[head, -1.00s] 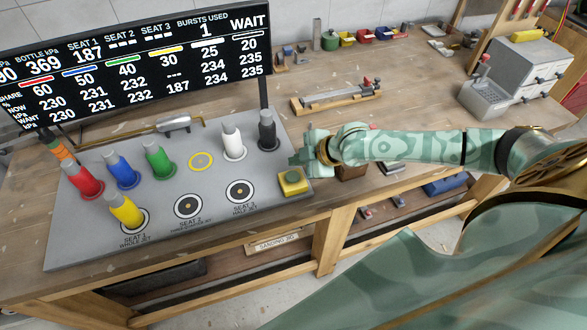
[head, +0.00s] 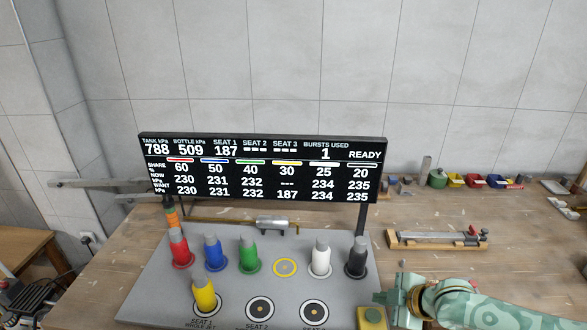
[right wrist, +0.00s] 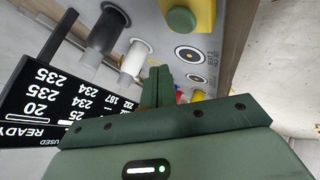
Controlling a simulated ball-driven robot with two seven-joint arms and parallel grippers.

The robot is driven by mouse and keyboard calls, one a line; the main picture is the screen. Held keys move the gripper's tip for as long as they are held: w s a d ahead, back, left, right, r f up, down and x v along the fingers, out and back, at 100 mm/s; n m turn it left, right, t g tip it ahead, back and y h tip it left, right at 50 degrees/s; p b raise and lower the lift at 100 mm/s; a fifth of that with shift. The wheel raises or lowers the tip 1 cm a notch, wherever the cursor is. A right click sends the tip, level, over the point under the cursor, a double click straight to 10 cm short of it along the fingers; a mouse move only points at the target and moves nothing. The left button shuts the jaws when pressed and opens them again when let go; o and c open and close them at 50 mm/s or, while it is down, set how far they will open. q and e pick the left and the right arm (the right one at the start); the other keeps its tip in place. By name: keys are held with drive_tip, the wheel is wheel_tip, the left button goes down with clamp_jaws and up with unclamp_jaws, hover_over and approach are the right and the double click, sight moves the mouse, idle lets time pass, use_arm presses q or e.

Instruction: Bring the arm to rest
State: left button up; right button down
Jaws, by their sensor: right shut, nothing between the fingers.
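My right arm comes in at the lower right of the head view, and its right gripper (head: 384,297) is just above and behind the yellow push button (head: 372,318) at the panel's right edge. The gripper is shut and empty. In the right wrist view its closed fingers (right wrist: 158,86) point over the grey panel, with the yellow-green button (right wrist: 182,19) beyond them. I cannot tell whether the gripper touches anything. My left gripper is not in view.
The grey panel (head: 150,285) holds red, blue, green, white and black pegs; the yellow peg (head: 204,294) stands at seat 1. The yellow ring (head: 285,267) is empty. The display (head: 262,168) reads READY. A wooden-based fixture (head: 437,239) lies right of the panel.

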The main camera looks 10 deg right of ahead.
drive_tip(key=s+a+r, duration=0.2)
drive_tip(key=s+a, duration=0.6)
drive_tip(key=a, duration=0.5)
drive_tip(key=s+d+r+m+g+h, duration=0.1)
drive_tip(key=s+d+r+m+h, duration=0.2)
drive_tip(key=s+d+m+h, duration=0.8)
drive_tip(key=s+a+f+n+g+y+b, duration=0.1)
drive_tip(key=s+f+n+g+y+b, duration=0.1)
drive_tip(key=f, duration=1.2)
drive_tip(key=s+a+f+n+g+y+b, duration=0.1)
drive_tip(key=s+f+y+b, duration=0.15)
drive_tip(key=f, duration=1.25)
drive_tip(key=s+f+m+g+y+b, duration=0.2)
drive_tip(key=s+f+m+g+b, duration=0.1)
drive_tip(key=s+f, duration=1.7)
drive_tip(key=shift+d+f, duration=0.15)
drive_tip(key=shift+f, duration=0.45)
